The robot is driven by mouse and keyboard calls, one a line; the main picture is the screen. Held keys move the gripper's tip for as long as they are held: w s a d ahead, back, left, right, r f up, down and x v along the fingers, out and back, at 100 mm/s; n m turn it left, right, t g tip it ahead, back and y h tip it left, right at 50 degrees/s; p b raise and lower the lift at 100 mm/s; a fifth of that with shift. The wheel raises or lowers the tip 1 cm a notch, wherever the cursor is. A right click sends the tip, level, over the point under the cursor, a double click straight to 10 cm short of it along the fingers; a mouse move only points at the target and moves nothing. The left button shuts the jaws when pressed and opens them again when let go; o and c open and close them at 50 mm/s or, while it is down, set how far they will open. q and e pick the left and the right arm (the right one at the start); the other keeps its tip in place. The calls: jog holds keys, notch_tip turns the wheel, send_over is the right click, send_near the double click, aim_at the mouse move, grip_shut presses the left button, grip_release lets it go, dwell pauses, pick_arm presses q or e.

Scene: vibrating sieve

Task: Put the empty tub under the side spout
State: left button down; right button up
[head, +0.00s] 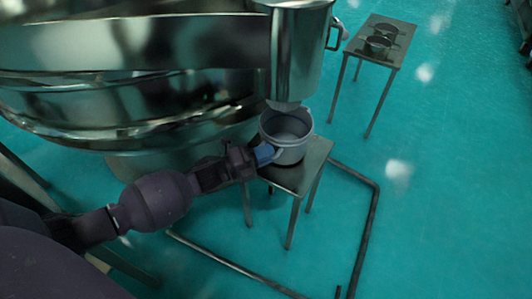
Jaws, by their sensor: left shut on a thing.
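The grey metal tub (292,156) is at the small metal stand (316,155), below and beside the sieve machine. Its open top faces up and the inside I can see looks empty. The lower end of a metal spout (283,105) is just above the tub's back rim. My left gripper (267,154) comes from the left and is shut on the tub's near-left side, by its handle. I cannot tell whether the tub rests on the stand or is slightly above it. My right gripper is not in view.
The big round steel sieve (120,100) fills the upper left. A shiny cylindrical vessel (300,50) with a side handle is above the tub. A second stand (393,58) with round containers is at the upper right. A floor frame (372,215) surrounds the near stand. The right floor is clear.

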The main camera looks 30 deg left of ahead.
pick_arm(q)
jog(key=shift+f, duration=0.4)
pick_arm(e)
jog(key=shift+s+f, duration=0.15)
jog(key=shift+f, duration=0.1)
pick_arm(q)
jog(key=c, duration=1.1)
grip_release()
jog(key=shift+s+a, duration=0.1)
jog(key=shift+s, duration=0.05)
jog(key=shift+p+v, duration=0.65)
jog(key=shift+v, duration=4.55)
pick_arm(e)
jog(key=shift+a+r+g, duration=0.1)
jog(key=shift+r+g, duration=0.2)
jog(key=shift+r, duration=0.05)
